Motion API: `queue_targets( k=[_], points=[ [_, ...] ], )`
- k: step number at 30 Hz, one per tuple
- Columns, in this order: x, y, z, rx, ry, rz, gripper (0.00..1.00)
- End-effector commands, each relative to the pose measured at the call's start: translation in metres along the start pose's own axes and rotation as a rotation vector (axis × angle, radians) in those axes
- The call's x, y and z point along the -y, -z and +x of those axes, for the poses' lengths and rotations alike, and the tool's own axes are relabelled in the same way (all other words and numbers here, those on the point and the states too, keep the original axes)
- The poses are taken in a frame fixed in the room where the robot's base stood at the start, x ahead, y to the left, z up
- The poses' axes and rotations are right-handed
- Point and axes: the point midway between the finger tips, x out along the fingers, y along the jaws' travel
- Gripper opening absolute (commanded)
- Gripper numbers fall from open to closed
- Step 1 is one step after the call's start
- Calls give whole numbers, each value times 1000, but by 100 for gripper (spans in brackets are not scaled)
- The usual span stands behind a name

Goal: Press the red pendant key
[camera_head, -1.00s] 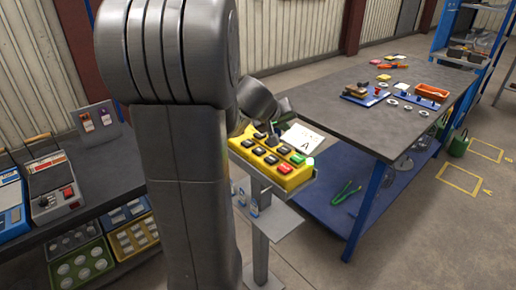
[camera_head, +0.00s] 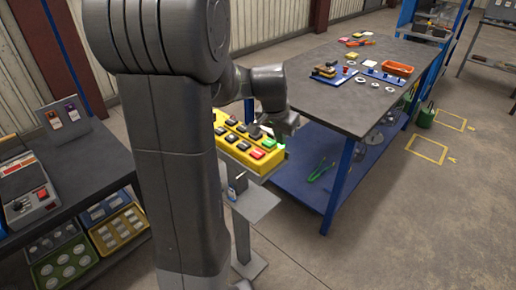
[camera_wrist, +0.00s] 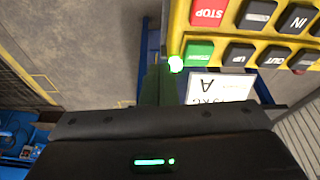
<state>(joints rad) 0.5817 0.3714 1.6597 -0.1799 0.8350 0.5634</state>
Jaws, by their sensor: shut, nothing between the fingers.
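The yellow pendant box (camera_head: 231,146) carries rows of dark keys, a green key (camera_head: 269,143) and a red key (camera_head: 257,154) at its near right end. In the head view my gripper is over the far right side of the pendant. Contact with any key cannot be told.
A white card marked A (camera_wrist: 212,88) lies beside the keys. The pendant stands on a grey post (camera_head: 244,240). A grey workbench (camera_head: 345,105) with small parts stands behind right. A dark bench (camera_head: 85,160) with devices is at left. Open floor lies at right.

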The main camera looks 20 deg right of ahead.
Motion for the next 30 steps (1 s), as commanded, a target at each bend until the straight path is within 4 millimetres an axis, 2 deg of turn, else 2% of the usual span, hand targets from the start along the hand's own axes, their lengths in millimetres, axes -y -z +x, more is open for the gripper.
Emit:
queue_targets(
  k=[6, 15, 24, 30],
  points=[
    [-1, -18, -7, 194, 134, 288, 0],
    [27, -25, -34, 449, 390, 614, 0],
    [51, -13, -65, 600, 598, 778, 0],
    [55, -10, -71, 622, 634, 799, 0]
  ],
)
